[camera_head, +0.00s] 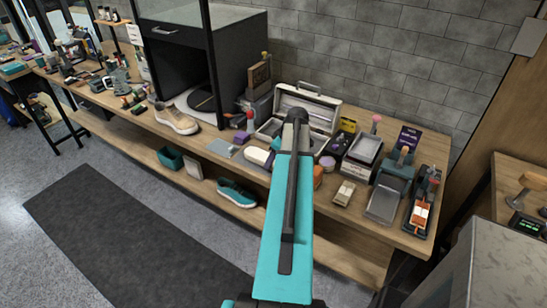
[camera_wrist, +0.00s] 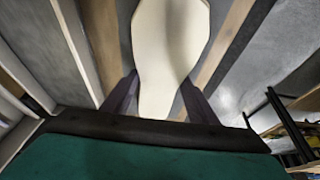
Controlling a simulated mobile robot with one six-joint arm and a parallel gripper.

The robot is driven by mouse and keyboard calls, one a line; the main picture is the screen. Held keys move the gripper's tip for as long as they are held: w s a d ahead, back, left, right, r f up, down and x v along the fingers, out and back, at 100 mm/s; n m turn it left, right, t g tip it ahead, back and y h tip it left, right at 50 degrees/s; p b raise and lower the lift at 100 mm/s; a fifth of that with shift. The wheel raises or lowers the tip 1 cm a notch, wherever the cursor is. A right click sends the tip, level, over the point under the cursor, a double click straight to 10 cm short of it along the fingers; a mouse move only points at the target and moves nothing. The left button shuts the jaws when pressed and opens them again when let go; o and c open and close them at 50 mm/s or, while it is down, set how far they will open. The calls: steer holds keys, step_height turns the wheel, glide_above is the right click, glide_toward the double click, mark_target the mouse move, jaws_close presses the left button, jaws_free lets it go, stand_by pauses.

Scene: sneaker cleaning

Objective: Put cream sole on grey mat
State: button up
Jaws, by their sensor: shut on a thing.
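A cream sole (camera_wrist: 172,40) fills the upper middle of the wrist view, with its narrower end toward me. My gripper (camera_wrist: 160,97) is shut on it, with a dark finger on either side of the narrow end. In the head view my teal arm reaches over the bench and hides the gripper. A cream piece (camera_head: 258,155) shows beside the arm at the bench's front; I cannot tell if it is the held sole. A small flat grey mat (camera_head: 222,147) lies on the bench to its left. A larger dark grey mat (camera_head: 130,240) lies on the floor.
A beige sneaker (camera_head: 176,119) stands on the bench left of the small mat. An open case (camera_head: 309,104), boxes and trays crowd the bench behind and right of my arm. A teal shoe (camera_head: 236,193) and a teal bin (camera_head: 170,158) are on the lower shelf.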

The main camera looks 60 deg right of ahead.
steer(key=shift+f, duration=0.1)
steer(key=o, duration=1.3)
steer(key=shift+c, duration=0.2)
steer(key=shift+r, duration=0.2)
steer(key=b+v, duration=0.3)
steer(key=v, duration=0.8)
steer(key=shift+s+r, duration=0.15)
steer(key=shift+r, duration=0.25)
